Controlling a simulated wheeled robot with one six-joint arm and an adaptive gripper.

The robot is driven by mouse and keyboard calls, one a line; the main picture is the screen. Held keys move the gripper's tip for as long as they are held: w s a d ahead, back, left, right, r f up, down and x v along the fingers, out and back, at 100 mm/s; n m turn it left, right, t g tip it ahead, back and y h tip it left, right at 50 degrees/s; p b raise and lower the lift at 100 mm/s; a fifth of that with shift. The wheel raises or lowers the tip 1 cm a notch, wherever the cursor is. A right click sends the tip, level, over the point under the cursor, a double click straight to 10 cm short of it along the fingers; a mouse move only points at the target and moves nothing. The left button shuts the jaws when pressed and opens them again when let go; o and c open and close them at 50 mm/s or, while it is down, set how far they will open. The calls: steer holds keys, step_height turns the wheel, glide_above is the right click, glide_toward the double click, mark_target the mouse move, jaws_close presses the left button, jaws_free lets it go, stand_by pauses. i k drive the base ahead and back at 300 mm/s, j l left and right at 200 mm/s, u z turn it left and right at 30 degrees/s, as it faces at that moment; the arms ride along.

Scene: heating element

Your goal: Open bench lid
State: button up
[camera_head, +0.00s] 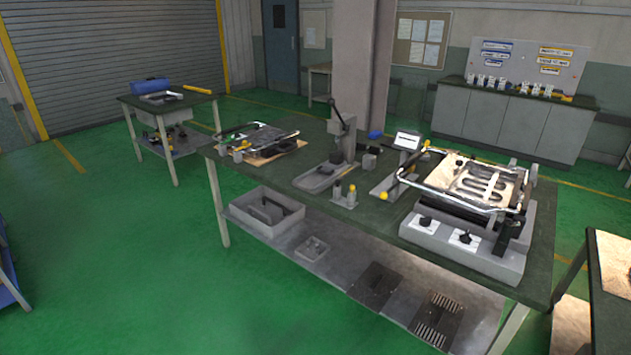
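A grey bench unit (420,231) with two dark knobs on its front stands at the right end of the green-topped workbench. Above its base lies a roughly flat chrome tube frame (465,202) around a tan panel (443,171) with a dark winding heating element (478,185). I cannot tell which part is the lid, or whether this frame is the lid or a piece resting on it. My gripper is not in view.
The workbench (290,180) also bears a lever press (342,135), a small bracket stand (395,185) and another chrome frame (265,139) at left. A grey bin (240,209) sits on the lower shelf. Another table (612,275) stands at right. Green floor (130,270) is clear at front left.

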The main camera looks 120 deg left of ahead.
mark_target(483, 191)
steer(key=u, duration=2.95)
